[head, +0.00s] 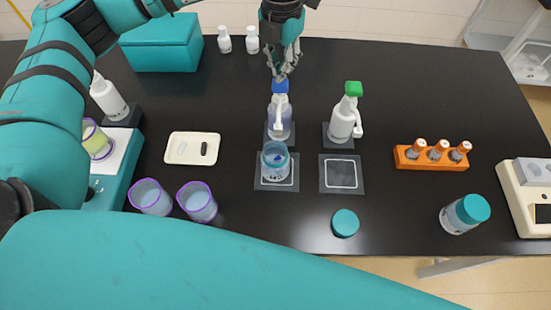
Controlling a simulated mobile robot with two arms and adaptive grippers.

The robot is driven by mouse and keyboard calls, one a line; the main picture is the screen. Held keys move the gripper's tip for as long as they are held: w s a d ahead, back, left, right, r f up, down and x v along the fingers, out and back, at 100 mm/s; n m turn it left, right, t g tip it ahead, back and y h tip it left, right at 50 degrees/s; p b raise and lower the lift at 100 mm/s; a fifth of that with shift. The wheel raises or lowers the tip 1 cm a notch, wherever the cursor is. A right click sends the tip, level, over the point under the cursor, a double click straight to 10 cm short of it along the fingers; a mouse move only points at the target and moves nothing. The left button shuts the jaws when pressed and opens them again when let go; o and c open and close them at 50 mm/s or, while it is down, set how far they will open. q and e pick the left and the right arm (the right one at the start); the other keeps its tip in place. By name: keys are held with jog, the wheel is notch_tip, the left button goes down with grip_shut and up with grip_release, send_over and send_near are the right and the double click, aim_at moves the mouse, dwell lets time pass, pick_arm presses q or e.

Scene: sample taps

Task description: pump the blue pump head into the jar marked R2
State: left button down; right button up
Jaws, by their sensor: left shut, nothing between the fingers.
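The blue pump head (280,87) tops a clear bottle (281,117) standing upright on a dark base near the middle of the table. Its white spout reaches toward the front. An open jar (275,162) with some blue inside stands on a dark square mat just in front of the spout; its marking is too small to read. My left gripper (281,76) points down with closed fingers right above the blue head. I cannot tell whether it touches the head. A green-headed bottle (344,118) stands to the right. My right gripper is out of view.
An empty square mat (341,174) lies in front of the green-headed bottle. A loose teal lid (345,223), an orange vial rack (431,155) and a teal-lidded jar (464,214) are to the right. Two purple-rimmed cups (197,202) and a white tray (192,148) are left.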

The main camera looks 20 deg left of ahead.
pick_arm(q)
notch_tip(320, 180, up, 6)
jog(key=p, duration=0.2)
jog(key=shift+p, duration=0.3)
dwell(0.7)
